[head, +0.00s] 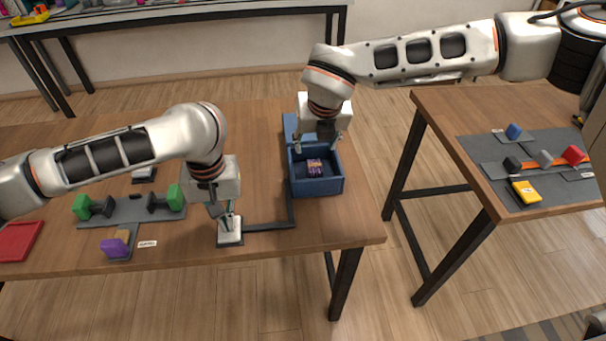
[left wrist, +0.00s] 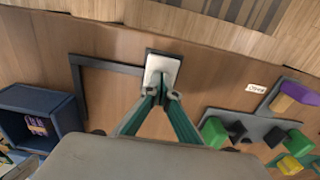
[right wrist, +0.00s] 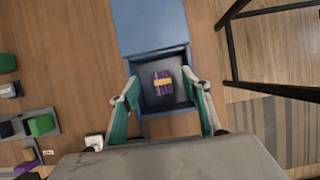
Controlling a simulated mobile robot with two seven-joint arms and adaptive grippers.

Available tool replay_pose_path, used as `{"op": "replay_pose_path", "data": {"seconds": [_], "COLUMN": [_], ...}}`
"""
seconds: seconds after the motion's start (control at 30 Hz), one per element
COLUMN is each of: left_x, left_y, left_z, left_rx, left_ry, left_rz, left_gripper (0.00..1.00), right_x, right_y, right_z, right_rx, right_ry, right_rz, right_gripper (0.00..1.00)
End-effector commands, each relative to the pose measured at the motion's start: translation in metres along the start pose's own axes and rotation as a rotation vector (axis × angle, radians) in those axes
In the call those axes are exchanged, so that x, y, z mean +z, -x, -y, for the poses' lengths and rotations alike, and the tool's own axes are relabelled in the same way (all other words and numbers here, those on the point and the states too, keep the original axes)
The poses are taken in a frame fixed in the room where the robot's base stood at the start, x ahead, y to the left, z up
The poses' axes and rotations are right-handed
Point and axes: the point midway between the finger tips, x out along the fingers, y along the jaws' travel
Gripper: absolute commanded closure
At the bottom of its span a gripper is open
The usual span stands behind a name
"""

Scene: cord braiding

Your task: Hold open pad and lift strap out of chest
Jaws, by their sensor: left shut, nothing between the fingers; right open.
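The blue chest (head: 330,187) stands open near the table's right end, its lid (right wrist: 150,28) tipped back. The strap (head: 315,168) is a small purple bundle with an orange band, lying on the chest floor; it also shows in the right wrist view (right wrist: 163,88). My right gripper (head: 318,144) is open and empty above the chest, its fingers on either side of the strap in the right wrist view. The white pad (head: 230,236) sits on a dark base near the front edge. My left gripper (left wrist: 162,94) is shut with its fingertips at the pad, apparently pressing it.
A dark strip (head: 268,227) joins the pad's base to the chest. Green dumbbell-like pieces (head: 174,197) and a purple block (head: 114,247) lie on a grey mat left of the pad. A gap separates this table from the right table (head: 450,115).

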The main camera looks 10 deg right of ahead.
Motion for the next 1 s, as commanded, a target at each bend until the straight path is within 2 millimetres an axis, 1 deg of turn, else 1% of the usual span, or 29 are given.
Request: {"op": "replay_pose_path", "data": {"seconds": [0.27,0.37,1.0], "left_x": [0.001,0.001,0.001], "left_y": [-0.001,-0.001,-0.001], "left_z": [0.000,0.000,0.001], "left_rx": [-0.001,-0.001,-0.001], "left_ry": [0.000,0.000,0.000], "left_rz": [0.002,0.002,0.003], "left_gripper": [1.00,1.00,1.00], "right_x": [0.000,-0.002,-0.019], "right_y": [-0.001,-0.004,-0.041], "right_z": [0.000,0.000,0.000], "right_rx": [0.000,0.000,0.000], "right_ry": [0.000,0.000,0.001], "right_rz": [0.000,-0.001,-0.002], "right_gripper": [0.53,0.53,0.53]}}
